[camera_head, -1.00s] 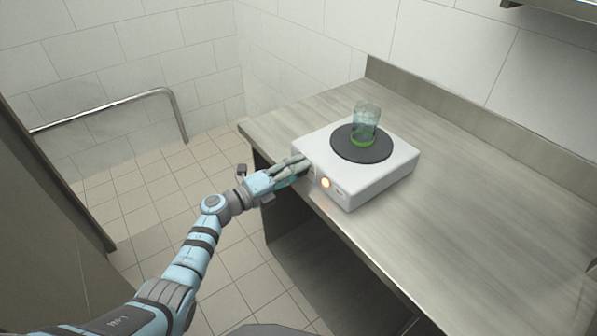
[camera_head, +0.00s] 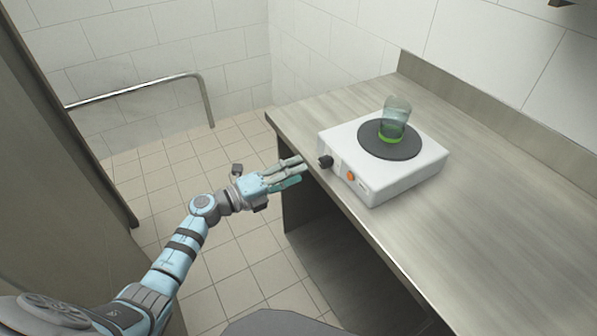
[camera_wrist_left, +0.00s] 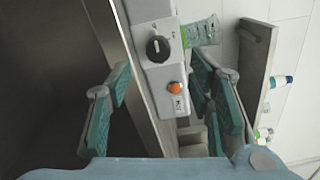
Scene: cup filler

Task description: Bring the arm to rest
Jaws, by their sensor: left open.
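My left gripper (camera_head: 300,168) is open and empty in the head view, just off the front left corner of a white hot plate. The black knob (camera_head: 325,161) on the hot plate's front is close to the fingertips but apart from them. An orange lamp (camera_head: 350,175) sits right of the knob. In the left wrist view the open fingers (camera_wrist_left: 160,68) spread to both sides of the knob (camera_wrist_left: 158,48) and lamp (camera_wrist_left: 175,87). A clear glass vessel with a green base (camera_head: 394,118) stands on the round dark plate (camera_head: 372,147). My right gripper is not in view.
The hot plate (camera_head: 408,175) stands on a long steel counter (camera_head: 490,210), with bare counter to its right. A metal rail (camera_head: 140,88) runs along the left wall. The wrist view shows a shelf (camera_wrist_left: 258,70) with small bottles. The floor beside the counter is open.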

